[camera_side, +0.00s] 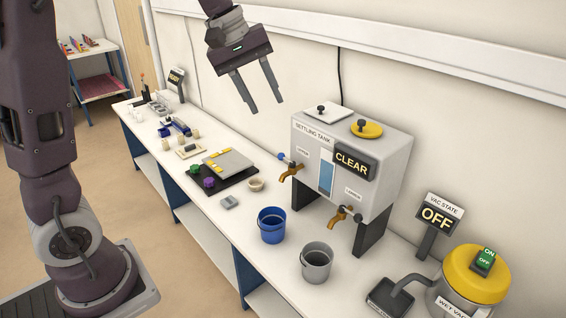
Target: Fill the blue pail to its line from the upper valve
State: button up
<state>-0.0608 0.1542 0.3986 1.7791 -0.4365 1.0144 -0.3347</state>
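The blue pail (271,226) stands upright on the white bench in front of the settling tank (382,150); its fill line and contents are too small to tell. The upper valve, a brass spout (291,172) with a blue handle, is on the tank's left side, above and behind the pail. A lower brass valve (338,215) with a dark handle is at the right. The tank carries a CLEAR sign (352,163) and a blue window (326,178). My gripper (265,109) is open and empty, in the air above and left of the tank. I cannot tell whether the valves are flowing.
A grey pail (316,263) stands right of the blue one. A yellow-topped wet vac (474,275) and an OFF sign (437,216) are at the right. A dark plate with a grey slab (228,163), jars and small cups lie to the left. A small grey block (229,202) is near the front edge.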

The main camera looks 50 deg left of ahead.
jog(key=w+a+f+n, duration=0.3)
jog(key=w+a+f, duration=0.1)
jog(key=w+a, duration=0.25)
jog(key=n+g+y, duration=0.2)
jog(key=n, duration=0.2)
send_near(284, 158)
jog(key=f, duration=0.3)
jog(key=w+f, duration=0.1)
jog(key=f, duration=0.4)
jog(key=shift+w+d+f, duration=0.1)
jog(key=shift+w, duration=0.2)
grip_shut()
